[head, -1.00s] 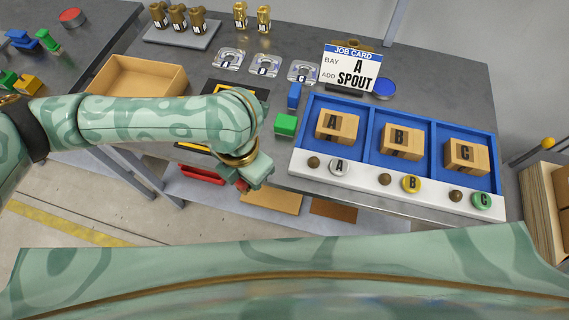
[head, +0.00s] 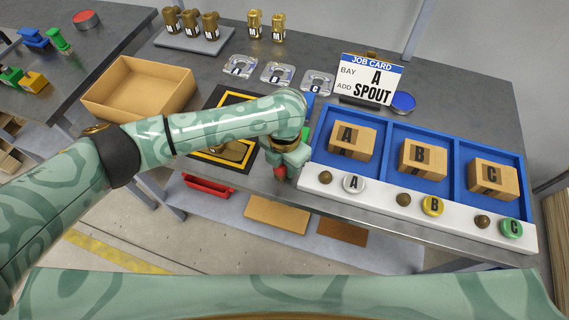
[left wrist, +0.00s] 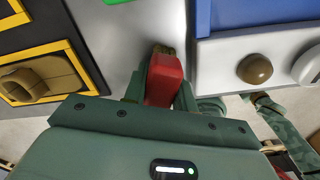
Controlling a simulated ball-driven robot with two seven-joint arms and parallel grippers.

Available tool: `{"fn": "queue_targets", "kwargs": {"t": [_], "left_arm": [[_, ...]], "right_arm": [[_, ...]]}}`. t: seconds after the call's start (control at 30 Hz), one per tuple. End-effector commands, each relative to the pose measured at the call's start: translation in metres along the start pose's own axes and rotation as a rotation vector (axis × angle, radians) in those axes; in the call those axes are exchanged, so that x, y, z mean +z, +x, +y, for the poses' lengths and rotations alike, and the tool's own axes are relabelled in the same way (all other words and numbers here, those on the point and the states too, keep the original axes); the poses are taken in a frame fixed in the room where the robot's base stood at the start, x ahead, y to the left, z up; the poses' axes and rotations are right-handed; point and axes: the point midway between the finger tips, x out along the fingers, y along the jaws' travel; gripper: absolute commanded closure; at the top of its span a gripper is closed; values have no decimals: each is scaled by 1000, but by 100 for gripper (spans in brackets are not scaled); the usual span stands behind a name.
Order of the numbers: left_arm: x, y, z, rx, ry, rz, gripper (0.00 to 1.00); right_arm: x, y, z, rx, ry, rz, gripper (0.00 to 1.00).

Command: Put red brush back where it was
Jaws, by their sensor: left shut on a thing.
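The red brush (head: 280,173) is held in my left gripper (head: 284,167), over the front edge of the table beside the left corner of the blue tray. In the left wrist view the brush (left wrist: 164,80) shows a red body between the fingers, with a brown tip (left wrist: 163,50) pointing away over the grey tabletop. The fingers are shut on it. I cannot tell whether its tip touches the table. My right gripper is not in view.
The blue tray (head: 383,125) with three lettered boxes stands right of the gripper, a white button strip (head: 375,207) along its front. A yellow-and-black frame (head: 207,153) lies left, partly behind my arm. A green block (left wrist: 110,2) is close by. A red bin (head: 208,187) sits below.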

Motion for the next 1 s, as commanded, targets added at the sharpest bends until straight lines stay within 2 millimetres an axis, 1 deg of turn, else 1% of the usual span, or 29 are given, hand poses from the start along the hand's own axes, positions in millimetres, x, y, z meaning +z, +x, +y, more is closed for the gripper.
{"fn": "queue_targets", "kwargs": {"t": [0.17, 0.3, 0.33, 0.4, 0.67, 0.77, 0.87, 1.0], "left_arm": [[1, -2, 0, 0, 0, -2, 94], [0, 2, 0, -1, 0, -2, 94], [0, 2, 0, -1, 0, -2, 67], [0, 1, 0, 0, 0, -2, 51], [0, 0, 0, 0, 0, -2, 51], [1, -7, 0, 1, 1, -3, 51], [1, -24, 1, 1, 1, -6, 51], [1, -59, 1, 2, 1, -6, 51]], "right_arm": [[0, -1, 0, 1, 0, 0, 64], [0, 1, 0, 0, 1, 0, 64], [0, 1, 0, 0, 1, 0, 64], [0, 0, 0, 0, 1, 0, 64], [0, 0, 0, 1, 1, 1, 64], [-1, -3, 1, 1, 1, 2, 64], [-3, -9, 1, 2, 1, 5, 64], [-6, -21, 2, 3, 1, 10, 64]]}}
